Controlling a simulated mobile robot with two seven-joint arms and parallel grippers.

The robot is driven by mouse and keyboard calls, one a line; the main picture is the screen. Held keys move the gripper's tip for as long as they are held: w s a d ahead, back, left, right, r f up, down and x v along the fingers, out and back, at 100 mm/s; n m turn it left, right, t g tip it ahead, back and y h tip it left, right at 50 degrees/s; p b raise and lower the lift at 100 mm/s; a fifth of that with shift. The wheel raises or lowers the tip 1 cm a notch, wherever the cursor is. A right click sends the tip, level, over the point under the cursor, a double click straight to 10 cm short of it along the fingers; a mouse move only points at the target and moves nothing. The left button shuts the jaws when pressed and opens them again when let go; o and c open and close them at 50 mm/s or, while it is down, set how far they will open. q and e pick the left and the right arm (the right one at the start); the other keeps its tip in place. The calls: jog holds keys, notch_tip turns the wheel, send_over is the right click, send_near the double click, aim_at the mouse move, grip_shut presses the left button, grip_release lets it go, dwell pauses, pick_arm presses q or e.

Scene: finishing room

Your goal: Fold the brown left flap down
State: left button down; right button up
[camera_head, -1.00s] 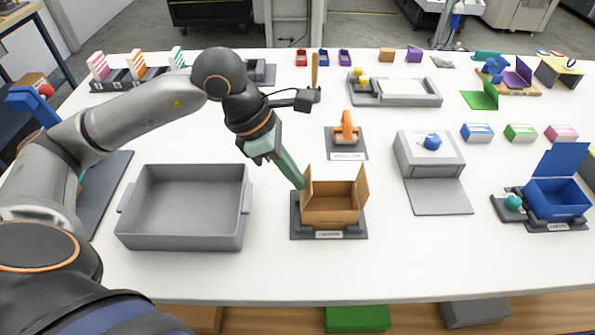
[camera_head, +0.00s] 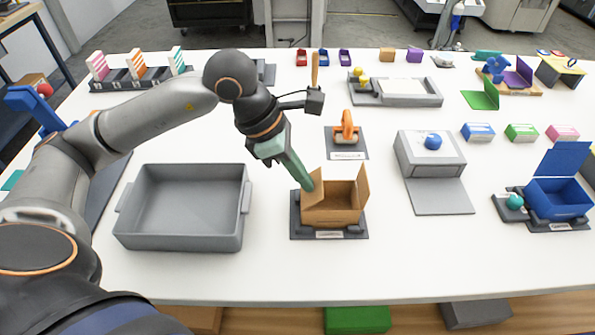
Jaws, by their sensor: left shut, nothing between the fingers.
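The brown box (camera_head: 333,216) sits open on a dark base plate with a label at its front, near the table's middle. Its brown left flap (camera_head: 308,199) stands up from the left edge and appears tilted inward over the box. The right flap (camera_head: 363,184) stands upright. My left gripper (camera_head: 314,187) reaches down from the upper left, shut and empty, with its greenish fingertips at the left flap's upper part. They seem to touch the flap, though the exact contact is hard to see. My right gripper is not in view.
A large grey tray (camera_head: 184,245) stands left of the box. An orange-handled object (camera_head: 347,132) on a plate stands behind it. A grey box with a blue ball (camera_head: 432,142) and a blue box (camera_head: 558,198) are to the right. The table front is clear.

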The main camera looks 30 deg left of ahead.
pick_arm(q)
jog(key=shift+f, duration=0.1)
dwell(0.3)
jog(key=shift+w+d+f+b, duration=0.2)
jog(key=shift+d+f+b, duration=0.15)
jog(key=shift+d+b, duration=0.05)
dwell(0.4)
jog(key=shift+w+d+f+b, duration=0.15)
jog(key=shift+d+f+b, duration=0.1)
jog(key=shift+f+b, duration=0.2)
jog(key=shift+r, duration=0.1)
notch_tip(320, 180, up, 10)
jog(key=p, duration=0.6)
jog(key=shift+p, duration=0.4)
dwell(0.4)
dwell(0.4)
